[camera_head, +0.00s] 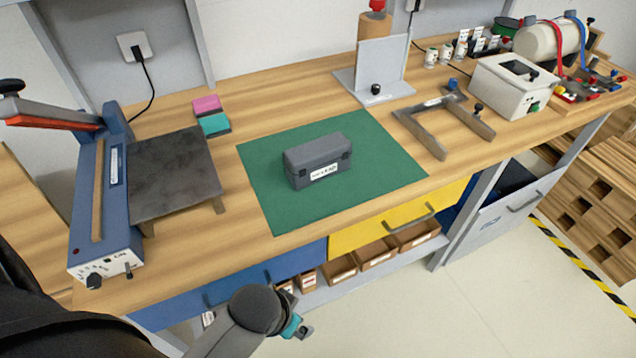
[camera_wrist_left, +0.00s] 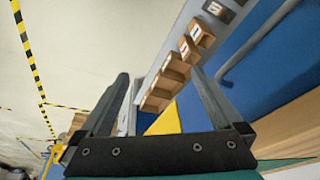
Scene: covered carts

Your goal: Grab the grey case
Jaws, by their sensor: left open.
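The grey case (camera_head: 318,160) sits closed on a green mat (camera_head: 385,180) on the wooden workbench. It has a white label and two dark latches on its front. My left arm shows at the bottom of the head view, below and in front of the bench edge, apart from the case. The gripper at its end is mostly hidden there. In the left wrist view my left gripper (camera_wrist_left: 160,76) is open with nothing between its fingers, facing the bench's underside. The case is not visible in that view. My right gripper is not in view.
A blue-based machine (camera_head: 108,205) with a dark plate stands left of the mat. Pink and teal blocks (camera_head: 214,124) lie behind it. A grey U-shaped frame (camera_head: 440,125) lies to the right. Blue and yellow drawers (camera_head: 395,220) and a shelf of brown bins lie under the bench front.

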